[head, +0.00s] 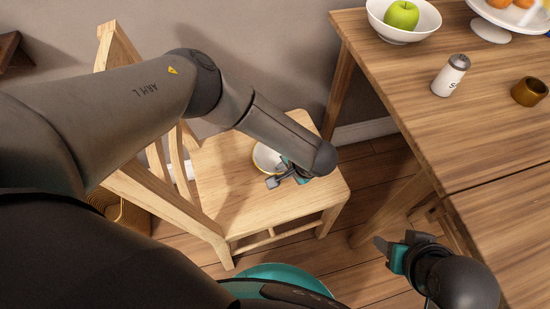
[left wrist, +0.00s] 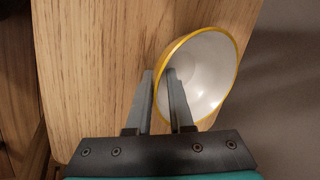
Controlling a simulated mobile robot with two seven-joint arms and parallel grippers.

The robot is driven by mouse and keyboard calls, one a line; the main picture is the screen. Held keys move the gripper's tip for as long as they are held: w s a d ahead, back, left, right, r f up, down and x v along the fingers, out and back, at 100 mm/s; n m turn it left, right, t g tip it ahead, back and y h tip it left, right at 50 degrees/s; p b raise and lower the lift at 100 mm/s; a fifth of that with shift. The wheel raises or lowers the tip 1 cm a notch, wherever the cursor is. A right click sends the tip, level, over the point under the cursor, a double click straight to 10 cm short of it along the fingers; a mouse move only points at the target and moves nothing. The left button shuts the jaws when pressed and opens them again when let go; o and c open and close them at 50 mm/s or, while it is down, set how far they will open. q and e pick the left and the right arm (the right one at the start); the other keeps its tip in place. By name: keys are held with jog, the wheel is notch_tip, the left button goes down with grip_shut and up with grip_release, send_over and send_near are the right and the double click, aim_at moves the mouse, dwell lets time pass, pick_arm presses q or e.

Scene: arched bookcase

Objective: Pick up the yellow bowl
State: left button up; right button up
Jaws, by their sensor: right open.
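The yellow bowl (head: 264,158), white inside with a yellow rim, is at the seat of the wooden chair (head: 228,178). It is partly hidden by my left gripper (head: 280,180). In the left wrist view the bowl (left wrist: 208,75) shows large, and my left gripper (left wrist: 159,73) has one finger outside its rim and the other inside. The fingers are close together with the near side of the rim between them; whether they press on it is not clear. My right gripper (head: 388,256) is open and empty, below the table's edge.
A wooden table (head: 425,95) stands at the right. The chair's backrest (head: 160,200) is left of the bowl.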

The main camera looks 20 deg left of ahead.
pick_arm(q)
grip_shut()
dwell(1.3)
